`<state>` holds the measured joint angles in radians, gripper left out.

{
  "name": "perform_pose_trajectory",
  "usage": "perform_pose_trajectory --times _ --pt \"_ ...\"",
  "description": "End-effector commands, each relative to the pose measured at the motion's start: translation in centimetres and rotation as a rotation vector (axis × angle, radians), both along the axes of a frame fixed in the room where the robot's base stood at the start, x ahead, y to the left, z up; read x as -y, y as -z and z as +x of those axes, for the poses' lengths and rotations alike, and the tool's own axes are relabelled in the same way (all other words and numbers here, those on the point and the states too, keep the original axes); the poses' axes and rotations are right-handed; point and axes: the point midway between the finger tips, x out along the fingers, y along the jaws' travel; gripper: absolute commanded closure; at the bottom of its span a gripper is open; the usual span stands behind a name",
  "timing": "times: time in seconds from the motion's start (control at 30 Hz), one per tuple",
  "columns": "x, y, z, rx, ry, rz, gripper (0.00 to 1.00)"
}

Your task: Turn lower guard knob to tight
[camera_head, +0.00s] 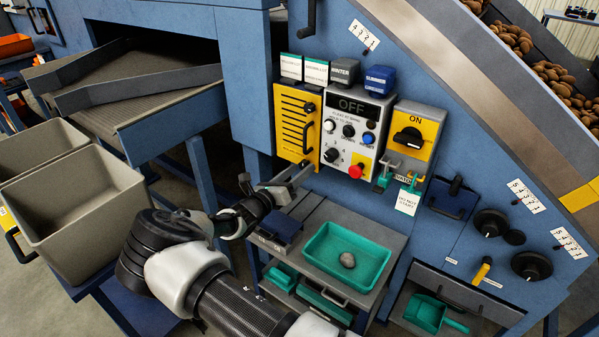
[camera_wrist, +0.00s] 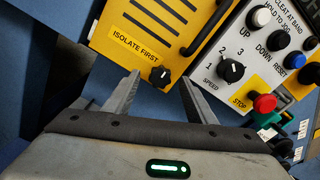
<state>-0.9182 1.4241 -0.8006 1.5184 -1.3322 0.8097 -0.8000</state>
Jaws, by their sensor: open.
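The yellow guard (camera_head: 291,125) with black slots is on the machine's blue front, left of the control panel. In the wrist view, the guard (camera_wrist: 130,18) carries an "ISOLATE FIRST" label. The small black lower guard knob (camera_wrist: 160,78) sits at its bottom edge, right of the label. A black upper knob (camera_head: 309,107) shows at the guard's top right. My gripper (camera_head: 302,172) is just below the guard's lower edge. In the wrist view, my gripper (camera_wrist: 160,82) is open, with one finger on each side of the lower knob and no visible grip on it.
The control panel (camera_head: 352,130) with its speed knob (camera_wrist: 231,70) and red stop button (camera_wrist: 264,103) is close on the right. A yellow ON switch (camera_head: 409,137) is beyond it.

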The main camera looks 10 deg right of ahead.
Motion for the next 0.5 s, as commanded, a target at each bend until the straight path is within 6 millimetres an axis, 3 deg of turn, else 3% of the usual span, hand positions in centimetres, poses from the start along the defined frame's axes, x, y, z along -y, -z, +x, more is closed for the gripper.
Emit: perform_pose_trajectory --times 0.4,0.5 --pt "0.68 -0.04 0.65 0.001 0.0 -0.001 0.49" --pt "0.67 -0.04 0.65 0.001 0.0 -0.001 0.66"
